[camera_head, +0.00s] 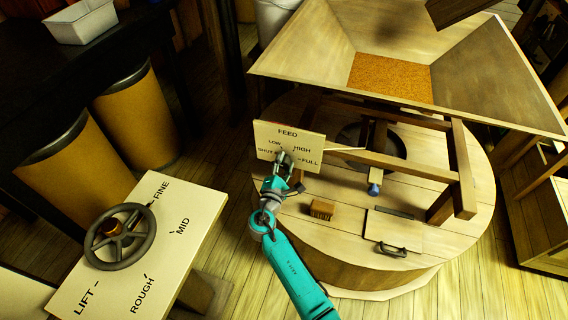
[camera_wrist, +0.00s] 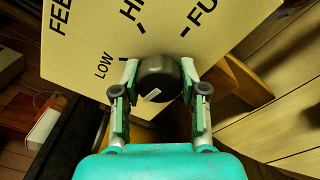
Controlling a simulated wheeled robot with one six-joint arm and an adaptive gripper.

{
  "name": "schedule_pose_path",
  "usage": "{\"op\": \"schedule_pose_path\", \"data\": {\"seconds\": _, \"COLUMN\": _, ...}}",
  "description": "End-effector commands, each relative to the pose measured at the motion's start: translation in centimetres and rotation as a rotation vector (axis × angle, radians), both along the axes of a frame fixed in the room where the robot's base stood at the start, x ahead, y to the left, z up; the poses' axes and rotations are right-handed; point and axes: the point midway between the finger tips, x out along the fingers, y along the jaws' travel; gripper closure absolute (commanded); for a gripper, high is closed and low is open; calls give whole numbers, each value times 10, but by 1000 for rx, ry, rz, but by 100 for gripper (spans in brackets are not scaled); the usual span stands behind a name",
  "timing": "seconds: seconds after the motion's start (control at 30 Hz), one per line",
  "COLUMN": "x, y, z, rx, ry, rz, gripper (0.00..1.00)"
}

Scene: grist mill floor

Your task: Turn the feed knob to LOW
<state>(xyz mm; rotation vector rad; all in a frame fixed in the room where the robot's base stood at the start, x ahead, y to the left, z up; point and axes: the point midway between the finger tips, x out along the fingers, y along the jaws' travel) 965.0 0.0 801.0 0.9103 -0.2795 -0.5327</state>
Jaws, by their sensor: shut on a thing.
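The mark points down-left in the wrist view, away from HIGH and FULL and below the LOW label. The SHUT label is hidden there. My gripper (camera_head: 285,157) is shut on the knob, one finger at each side.
A grey handwheel (camera_head: 120,237) on a cream panel marked LIFT, FINE, MID and ROUGH stands at the left. A wooden hopper (camera_head: 300,62) with grain rises behind the feed panel. A small brush (camera_head: 321,209) and a dark handle (camera_head: 392,249) lie on the mill top (camera_head: 345,235).

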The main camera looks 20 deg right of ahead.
Motion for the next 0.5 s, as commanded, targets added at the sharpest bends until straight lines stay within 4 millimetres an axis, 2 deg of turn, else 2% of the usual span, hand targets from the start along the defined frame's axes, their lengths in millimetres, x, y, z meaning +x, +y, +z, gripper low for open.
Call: {"op": "schedule_pose_path", "data": {"seconds": 0.5, "x": 0, "y": 0, "z": 0, "rx": 384, "ry": -277, "rz": 0, "gripper": 92}}
